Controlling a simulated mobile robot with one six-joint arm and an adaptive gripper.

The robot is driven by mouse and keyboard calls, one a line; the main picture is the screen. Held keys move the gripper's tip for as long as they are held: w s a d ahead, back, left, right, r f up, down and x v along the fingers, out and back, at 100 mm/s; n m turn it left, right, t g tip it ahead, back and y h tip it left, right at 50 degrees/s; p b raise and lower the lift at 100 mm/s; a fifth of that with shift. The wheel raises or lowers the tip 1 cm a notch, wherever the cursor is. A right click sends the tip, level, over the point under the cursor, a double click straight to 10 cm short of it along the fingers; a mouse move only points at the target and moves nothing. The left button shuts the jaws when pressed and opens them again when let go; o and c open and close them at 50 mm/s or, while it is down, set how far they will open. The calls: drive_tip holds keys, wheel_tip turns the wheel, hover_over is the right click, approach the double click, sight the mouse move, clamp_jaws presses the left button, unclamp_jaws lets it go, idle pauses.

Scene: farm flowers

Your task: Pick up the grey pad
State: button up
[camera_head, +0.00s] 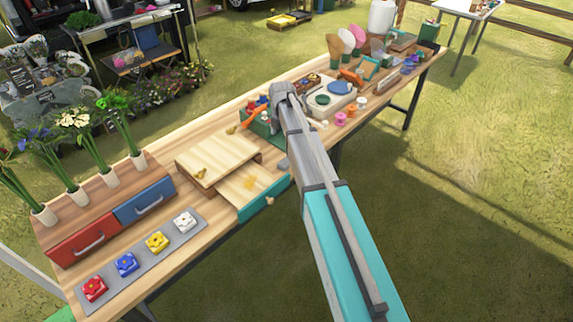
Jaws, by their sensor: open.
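A small grey pad (283,164) lies on the wooden table, close to the left side of my arm and near the open teal drawer. My gripper (277,112) is at the far end of my arm, over the table by a green box, beyond the small grey pad and apart from it. It is open; its fingers are small and hard to make out, and I see nothing held in it. A larger flat grey mat (188,234) lies at the table's near left, with red, blue, yellow and white flower blocks on it.
A raised wooden board (215,155) and a red and blue drawer unit (90,233) stand to the left. The green box (258,128), coloured spools (341,118) and other items crowd the far part.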

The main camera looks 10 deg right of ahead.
drive_tip(key=b, duration=0.8)
hover_over(284, 163)
drive_tip(key=shift+w+a+f, duration=0.1)
drive_tip(key=shift+a+f, duration=0.05)
drive_tip(key=shift+f, duration=2)
drive_tip(key=shift+w+a+f, duration=0.1)
drive_tip(key=shift+a+f, duration=0.05)
drive_tip(key=shift+f, duration=1.95)
drive_tip(key=shift+f+b, duration=0.15)
drive_tip(key=shift+b, duration=0.15)
drive_tip(key=f+b, duration=0.3)
drive_tip(key=shift+s+d, duration=0.2)
drive_tip(key=shift+s, duration=0.05)
drive_tip(key=shift+f+b, duration=0.95)
drive_tip(key=shift+b, duration=0.05)
drive_tip(key=c, duration=1)
drive_tip(key=shift+r, duration=0.2)
drive_tip(key=shift+c, duration=0.2)
